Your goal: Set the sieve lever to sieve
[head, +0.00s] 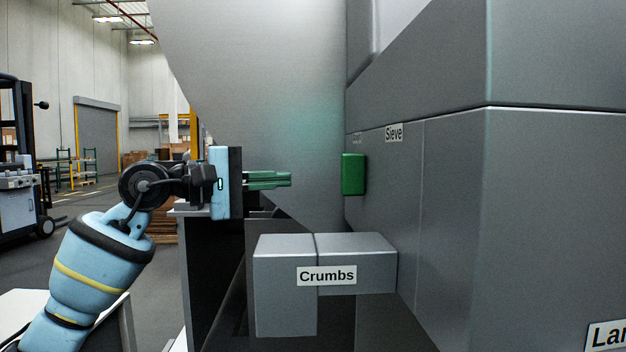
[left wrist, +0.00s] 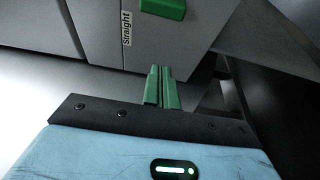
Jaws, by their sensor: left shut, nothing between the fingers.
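The sieve lever (head: 353,174) is a green block on the side of the grey machine. In the head view it sits below and left of the "Sieve" label (head: 394,132), under a smaller label too oblique to read. In the left wrist view the lever (left wrist: 163,8) shows at the top edge, partly cut off, beside a "Straight" label (left wrist: 126,29). My left gripper (head: 290,179) is shut and empty, its green fingers pointing right toward the lever with a gap between. The fingers also show in the left wrist view (left wrist: 162,80). My right gripper is out of view.
A grey box labelled "Crumbs" (head: 284,285) juts out below the lever and my left gripper. The machine's wall (head: 455,220) fills the right. A forklift (head: 18,160) stands far left.

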